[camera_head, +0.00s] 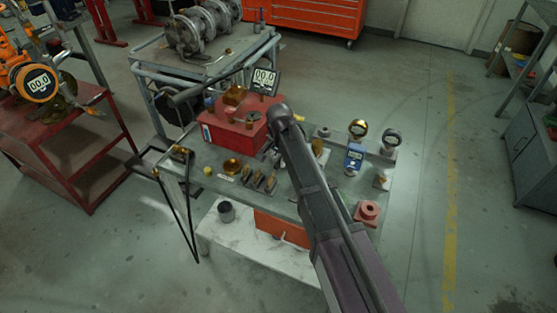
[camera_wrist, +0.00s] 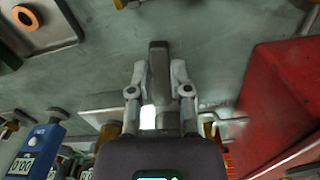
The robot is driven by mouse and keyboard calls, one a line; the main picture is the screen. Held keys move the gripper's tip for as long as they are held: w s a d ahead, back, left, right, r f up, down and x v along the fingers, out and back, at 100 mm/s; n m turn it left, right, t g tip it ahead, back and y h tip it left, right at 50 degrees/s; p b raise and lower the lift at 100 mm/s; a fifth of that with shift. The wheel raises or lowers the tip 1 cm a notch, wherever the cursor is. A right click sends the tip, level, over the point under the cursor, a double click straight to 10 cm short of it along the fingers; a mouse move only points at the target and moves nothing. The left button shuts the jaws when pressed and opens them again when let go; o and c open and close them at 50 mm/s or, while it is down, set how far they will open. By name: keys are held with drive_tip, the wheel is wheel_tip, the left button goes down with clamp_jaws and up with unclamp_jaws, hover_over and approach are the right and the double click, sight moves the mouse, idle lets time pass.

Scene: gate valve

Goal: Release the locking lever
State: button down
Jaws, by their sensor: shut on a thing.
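In the wrist view, my gripper (camera_wrist: 158,78) has its two fingers closed on the sides of a dark grey flat bar (camera_wrist: 158,50). The bar stands between the fingertips and its end sticks out past them. It appears to be the locking lever, but its base and mount are hidden behind the gripper body. In the head view, my arm crosses the workbench (camera_head: 215,182) from the lower right and hides the gripper and the bar.
A red box (camera_head: 232,132) stands left of my arm; it is also close on the right in the wrist view (camera_wrist: 285,100). Right of my arm are a blue gauge (camera_head: 354,157), round dials and a red fitting (camera_head: 368,212). Small brass parts lie in front of the box.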

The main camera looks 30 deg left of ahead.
drive_tip(key=shift+d+n, duration=0.35)
drive_tip(key=shift+n, duration=0.65)
drive_tip(key=c, duration=0.6)
unclamp_jaws()
drive_tip(key=shift+o, duration=0.2)
drive_tip(key=shift+a+m, duration=0.15)
drive_tip(key=shift+m, duration=0.15)
